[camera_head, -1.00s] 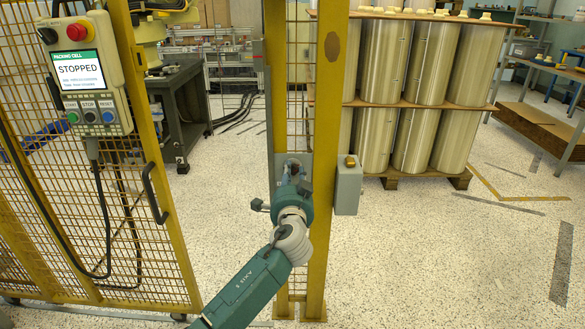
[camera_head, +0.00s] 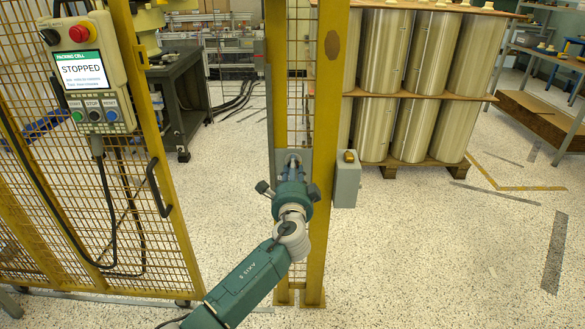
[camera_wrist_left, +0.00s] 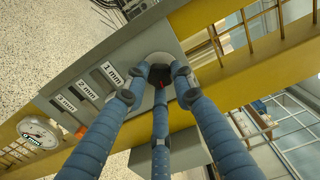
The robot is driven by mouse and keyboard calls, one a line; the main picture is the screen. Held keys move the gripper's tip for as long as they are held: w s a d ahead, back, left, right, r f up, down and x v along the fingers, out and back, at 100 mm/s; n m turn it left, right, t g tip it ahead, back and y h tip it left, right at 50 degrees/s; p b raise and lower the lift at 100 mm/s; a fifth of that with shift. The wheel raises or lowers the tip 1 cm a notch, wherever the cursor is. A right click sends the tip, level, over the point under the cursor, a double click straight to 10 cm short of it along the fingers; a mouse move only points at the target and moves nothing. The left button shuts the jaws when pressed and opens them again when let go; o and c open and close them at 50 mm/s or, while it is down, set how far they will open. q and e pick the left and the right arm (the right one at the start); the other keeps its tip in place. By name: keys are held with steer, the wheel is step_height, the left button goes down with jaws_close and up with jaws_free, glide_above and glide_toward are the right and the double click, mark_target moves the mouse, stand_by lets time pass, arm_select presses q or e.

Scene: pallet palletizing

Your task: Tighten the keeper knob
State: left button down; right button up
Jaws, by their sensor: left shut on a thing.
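The keeper knob (camera_wrist_left: 160,74) is dark with a small red mark and sits on a grey plate (camera_wrist_left: 88,84) on a yellow post. In the left wrist view, the blue-grey fingers of my left gripper (camera_wrist_left: 160,82) are closed around the knob and hide much of its sides. In the head view, my left gripper (camera_head: 293,166) reaches up to the same grey plate (camera_head: 279,168), and the knob is mostly hidden there. My right gripper is not in view.
A round gauge (camera_wrist_left: 38,132) and labelled slots lie beside the knob. A grey box (camera_head: 347,182) is fixed on the yellow post (camera_head: 325,120). The mesh gate with handle (camera_head: 158,190) and pendant reading STOPPED (camera_head: 82,70) stand left. Stacked metal cylinders (camera_head: 415,128) stand behind.

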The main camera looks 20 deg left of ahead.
arm_select(q)
steer(key=shift+d+r, duration=0.3)
steer(key=c, duration=1.5)
jaws_free()
steer(key=shift+o, duration=0.2)
steer(key=shift+w+d+f, duration=0.1)
steer(key=shift+d+f, duration=0.05)
steer(key=shift+f, duration=0.1)
steer(key=v, duration=1.2)
